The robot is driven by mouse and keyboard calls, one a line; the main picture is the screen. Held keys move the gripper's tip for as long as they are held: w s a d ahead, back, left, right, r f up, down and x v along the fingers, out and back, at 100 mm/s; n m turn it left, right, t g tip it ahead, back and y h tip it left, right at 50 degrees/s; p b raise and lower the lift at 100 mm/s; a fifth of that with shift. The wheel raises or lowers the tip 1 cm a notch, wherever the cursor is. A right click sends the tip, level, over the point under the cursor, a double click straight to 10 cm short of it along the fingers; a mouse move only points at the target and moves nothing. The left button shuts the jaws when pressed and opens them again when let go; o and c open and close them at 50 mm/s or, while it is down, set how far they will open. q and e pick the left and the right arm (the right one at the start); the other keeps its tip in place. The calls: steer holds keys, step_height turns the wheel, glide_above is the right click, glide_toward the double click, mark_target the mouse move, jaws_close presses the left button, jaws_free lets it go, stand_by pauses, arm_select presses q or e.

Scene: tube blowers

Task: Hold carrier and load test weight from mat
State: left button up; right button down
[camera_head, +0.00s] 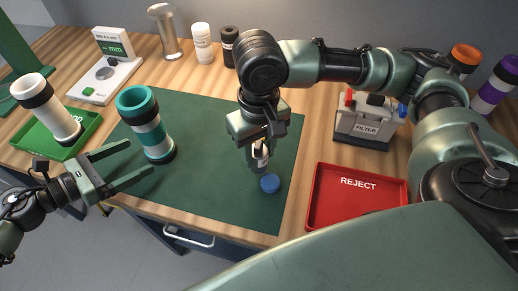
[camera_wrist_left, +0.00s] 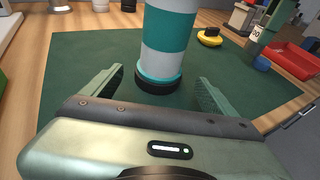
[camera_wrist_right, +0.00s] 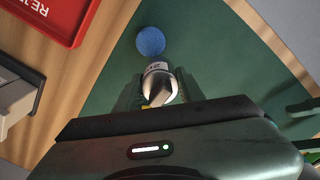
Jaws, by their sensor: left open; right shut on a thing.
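The teal-and-white carrier (camera_head: 152,126) stands upright on the green mat (camera_head: 215,190). It also shows in the left wrist view (camera_wrist_left: 168,45). My left gripper (camera_head: 138,160) is open, its fingertips just short of the carrier's lower part and spread to either side of it. My right gripper (camera_head: 259,148) is shut on a small silver test weight with a pale label (camera_wrist_right: 160,84), over the mat's right part. The weight also shows in the left wrist view (camera_wrist_left: 257,34). A blue disc (camera_head: 270,183) lies on the mat beside the weight.
A yellow-and-black piece (camera_wrist_left: 209,37) sits on the mat beyond the carrier. A red REJECT tray (camera_head: 313,205) and a FILTER box (camera_head: 362,130) stand right. A green tray (camera_head: 85,143) with a white tube (camera_head: 50,112) stands left. The mat's middle is clear.

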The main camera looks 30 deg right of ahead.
mark_target(146, 151)
arm_select(q)
steer(key=shift+x, duration=3.4)
arm_select(e)
steer(key=shift+d+f, duration=0.1)
steer(key=shift+f, duration=0.1)
arm_select(q)
steer(key=c, duration=1.5)
